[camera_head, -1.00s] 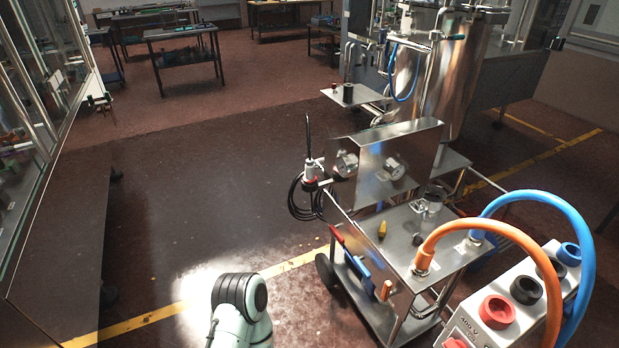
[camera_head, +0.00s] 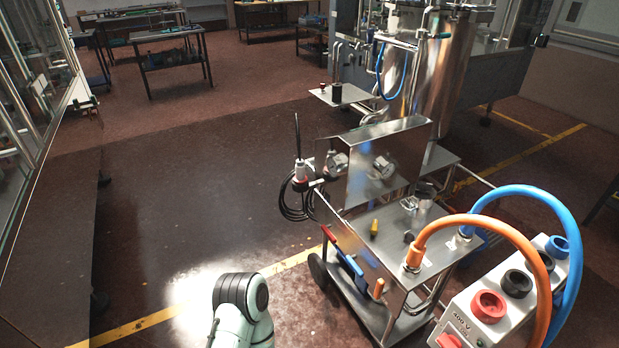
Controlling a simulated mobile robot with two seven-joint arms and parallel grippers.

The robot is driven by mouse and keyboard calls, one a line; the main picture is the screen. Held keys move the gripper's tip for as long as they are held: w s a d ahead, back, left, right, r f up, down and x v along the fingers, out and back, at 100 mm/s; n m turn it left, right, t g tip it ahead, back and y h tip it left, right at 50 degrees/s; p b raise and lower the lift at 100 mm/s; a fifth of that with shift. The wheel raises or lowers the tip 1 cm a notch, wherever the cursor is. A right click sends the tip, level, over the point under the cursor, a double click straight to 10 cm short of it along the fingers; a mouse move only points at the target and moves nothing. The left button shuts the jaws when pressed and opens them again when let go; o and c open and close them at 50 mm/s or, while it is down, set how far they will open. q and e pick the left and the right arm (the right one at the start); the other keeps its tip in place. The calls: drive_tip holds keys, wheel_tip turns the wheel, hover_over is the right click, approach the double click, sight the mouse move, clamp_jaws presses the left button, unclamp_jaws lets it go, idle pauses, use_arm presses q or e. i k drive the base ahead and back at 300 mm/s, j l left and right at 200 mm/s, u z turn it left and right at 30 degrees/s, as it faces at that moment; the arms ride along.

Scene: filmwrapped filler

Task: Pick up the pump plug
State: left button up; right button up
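What looks like the pump plug (camera_head: 303,171), a small white and red piece, is at the left end of the metal cart (camera_head: 398,224). A coiled black cable (camera_head: 291,200) hangs beside it, and a thin black piece rises above it. I cannot tell from here how the plug is held there. Neither of my grippers is in view. Only a pale green and black link of my own arm shows at the bottom, well short of the cart.
A socket box (camera_head: 505,300) with red, black and blue sockets stands at the lower right. An orange hose (camera_head: 478,221) and a blue hose (camera_head: 545,196) arch near it. A steel tank (camera_head: 437,65) stands behind the cart. Floor (camera_head: 190,190) left of the cart is clear.

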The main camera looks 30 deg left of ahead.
sight(300, 179)
drive_tip(key=j+z, duration=0.15)
drive_tip(key=z, duration=0.25)
drive_tip(key=i+j+z, duration=0.1)
drive_tip(key=z, duration=0.3)
drive_tip(key=j+z, duration=0.4)
drive_tip(key=k+j+z, duration=0.1)
drive_tip(key=j+z, duration=0.15)
drive_tip(key=j, duration=0.2)
drive_tip(key=k+j+z, duration=0.1)
drive_tip(key=j+z, duration=0.2)
drive_tip(key=j, duration=0.15)
drive_tip(key=k+j+z, duration=0.1)
drive_tip(key=j, duration=0.25)
drive_tip(key=k+j+z, duration=0.1)
drive_tip(key=j, duration=0.25)
drive_tip(key=k+j+z, duration=0.1)
drive_tip(key=j, duration=0.25)
drive_tip(key=k+j, duration=0.2)
drive_tip(key=j, duration=0.15)
drive_tip(key=k+j, duration=0.15)
drive_tip(key=j, duration=0.2)
drive_tip(key=k+j, duration=0.2)
drive_tip(key=j, duration=0.15)
drive_tip(key=i+z, duration=0.05)
